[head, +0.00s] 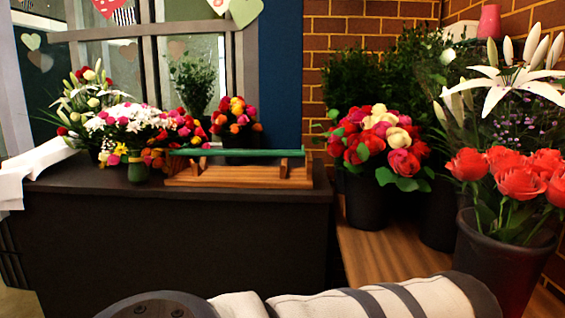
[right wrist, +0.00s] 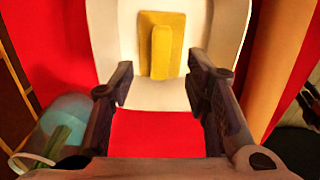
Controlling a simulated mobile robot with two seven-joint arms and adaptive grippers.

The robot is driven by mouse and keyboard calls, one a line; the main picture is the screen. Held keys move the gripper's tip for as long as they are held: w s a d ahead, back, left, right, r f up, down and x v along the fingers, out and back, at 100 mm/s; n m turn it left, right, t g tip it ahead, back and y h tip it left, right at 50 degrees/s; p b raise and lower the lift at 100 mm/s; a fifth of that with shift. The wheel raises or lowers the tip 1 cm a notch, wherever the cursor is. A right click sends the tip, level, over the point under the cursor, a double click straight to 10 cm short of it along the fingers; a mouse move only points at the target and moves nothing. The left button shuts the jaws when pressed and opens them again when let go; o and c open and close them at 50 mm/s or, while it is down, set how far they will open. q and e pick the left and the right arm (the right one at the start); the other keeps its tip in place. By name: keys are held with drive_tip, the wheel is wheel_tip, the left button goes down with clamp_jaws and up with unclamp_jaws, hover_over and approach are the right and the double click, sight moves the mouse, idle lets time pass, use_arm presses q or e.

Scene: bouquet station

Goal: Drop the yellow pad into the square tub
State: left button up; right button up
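The yellow pad (right wrist: 142,35), a flat plate with a raised yellow bar on it, shows in the right wrist view. It lies in a white, shallow, walled container (right wrist: 112,60) whose far end is cut off, so I cannot tell if this is the square tub. My right gripper (right wrist: 160,84) is open and empty. Its two dark fingers stand apart on either side below the pad, not touching it. The head view shows neither the pad nor a clear square tub. My left gripper is not in view.
In the right wrist view, a red surface (right wrist: 155,130) lies around the container, with a bluish clear vessel (right wrist: 68,115) at the lower left. In the head view, a dark counter (head: 170,235) holds bouquets and a wooden rack (head: 240,176). Red roses in a dark bucket (head: 490,255) stand right.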

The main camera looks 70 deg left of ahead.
drive_tip(key=shift+r, duration=0.1)
wheel_tip(320, 180, up, 12)
idle(0.6)
